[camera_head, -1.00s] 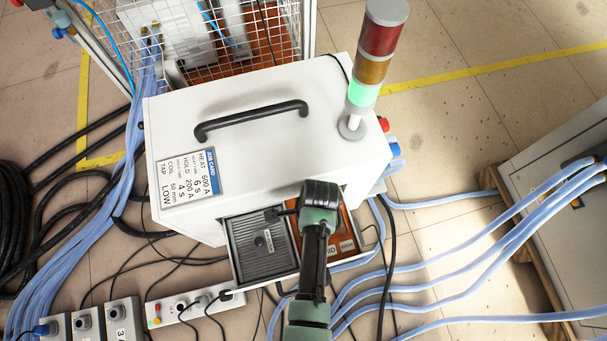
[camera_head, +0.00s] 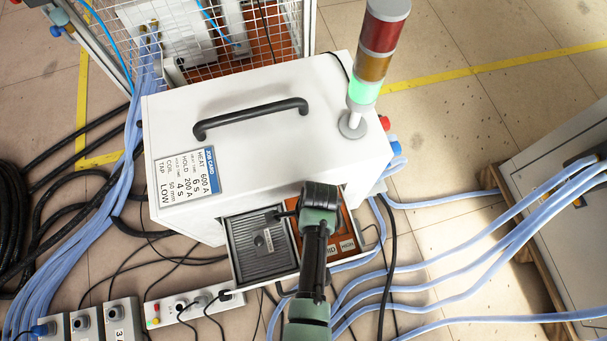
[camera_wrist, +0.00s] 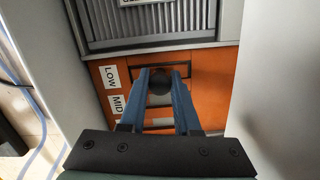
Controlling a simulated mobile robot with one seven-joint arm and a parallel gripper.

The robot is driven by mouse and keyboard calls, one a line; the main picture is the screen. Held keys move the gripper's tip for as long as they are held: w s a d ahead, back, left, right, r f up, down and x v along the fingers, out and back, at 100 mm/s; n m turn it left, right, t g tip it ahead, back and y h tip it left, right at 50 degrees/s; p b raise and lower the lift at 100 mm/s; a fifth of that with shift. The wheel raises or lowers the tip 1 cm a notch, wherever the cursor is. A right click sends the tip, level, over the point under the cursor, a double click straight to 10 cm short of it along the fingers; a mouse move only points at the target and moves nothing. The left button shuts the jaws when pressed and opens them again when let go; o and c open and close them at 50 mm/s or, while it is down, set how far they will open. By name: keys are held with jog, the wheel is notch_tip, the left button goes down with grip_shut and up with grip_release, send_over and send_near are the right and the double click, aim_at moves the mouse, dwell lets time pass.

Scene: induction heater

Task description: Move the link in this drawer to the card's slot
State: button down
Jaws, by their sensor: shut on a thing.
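The open drawer shows an orange panel (camera_wrist: 218,100) with LOW (camera_wrist: 111,76) and MID (camera_wrist: 118,105) labels in the wrist view. In the head view a HIGH label (camera_head: 347,245) shows right of my arm. My gripper (camera_wrist: 160,74) has its blue fingers closed on the round dark knob of the link (camera_wrist: 160,86), level with the LOW label. The link's body is mostly hidden between the fingers, so I cannot tell whether it is seated or raised. The job card (camera_head: 187,177) on the white housing reads TAP LOW. My arm hides the fingers in the head view.
A ribbed grey cover with a small knob (camera_head: 262,248) fills the drawer's left part. The white housing (camera_head: 250,150) with a black handle (camera_head: 250,119) overhangs the drawer's back. A signal tower (camera_head: 371,65) stands on it. Blue hoses (camera_head: 450,250) run at the right.

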jog(key=shift+f, duration=0.15)
jog(key=shift+c, duration=0.3)
grip_release()
dwell(0.3)
jog(key=shift+r+p, duration=3.5)
jog(key=shift+p, duration=0.45)
jog(key=shift+r, duration=0.1)
